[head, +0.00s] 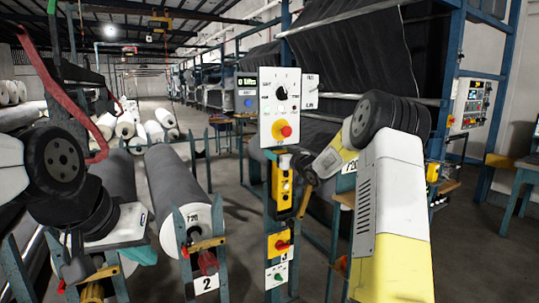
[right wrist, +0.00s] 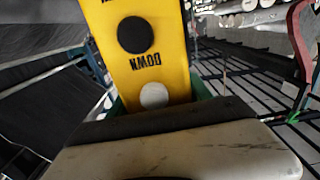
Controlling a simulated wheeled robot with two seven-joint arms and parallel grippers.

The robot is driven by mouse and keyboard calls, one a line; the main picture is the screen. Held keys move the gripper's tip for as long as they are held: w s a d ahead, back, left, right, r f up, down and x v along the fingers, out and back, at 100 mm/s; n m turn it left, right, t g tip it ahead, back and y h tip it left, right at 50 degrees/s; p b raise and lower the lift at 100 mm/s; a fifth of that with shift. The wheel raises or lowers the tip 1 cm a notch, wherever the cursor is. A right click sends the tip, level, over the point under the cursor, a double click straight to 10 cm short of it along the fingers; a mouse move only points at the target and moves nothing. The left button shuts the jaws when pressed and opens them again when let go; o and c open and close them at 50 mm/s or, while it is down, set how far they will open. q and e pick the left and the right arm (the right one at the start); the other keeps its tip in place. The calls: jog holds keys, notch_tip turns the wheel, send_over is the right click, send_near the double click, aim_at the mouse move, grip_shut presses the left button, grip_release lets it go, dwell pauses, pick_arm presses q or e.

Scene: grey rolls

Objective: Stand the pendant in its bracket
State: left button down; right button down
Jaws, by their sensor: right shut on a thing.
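The yellow pendant (head: 285,182) is upright in front of the blue post in the head view, just below the white control panel. My right gripper (head: 284,156) is shut on it near its upper part. In the right wrist view the pendant (right wrist: 147,60) shows a black button, a white button and the word DOWN upside down. A dark piece (head: 284,212) lies at the pendant's lower end; I cannot tell if it is the bracket or whether the pendant sits in it. My left gripper (head: 140,255) is at the lower left, away from the pendant; its jaw opening is unclear.
The white control panel (head: 280,108) with a red knob is on the post. A yellow stop box (head: 279,244) is lower on the post. A grey roll (head: 177,185) lies on a blue stand left of it. Bare floor shows between the roll and the post.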

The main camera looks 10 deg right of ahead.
dwell(0.6)
jog(key=shift+s+f, duration=0.15)
jog(key=shift+f, duration=1.55)
jog(key=shift+d, duration=0.1)
jog(key=shift+c, duration=1.9)
grip_release()
jog(key=shift+f, duration=0.15)
jog(key=s+d+r, duration=0.2)
jog(key=s+d, duration=0.1)
jog(key=s, duration=0.4)
jog(key=shift+r, duration=0.3)
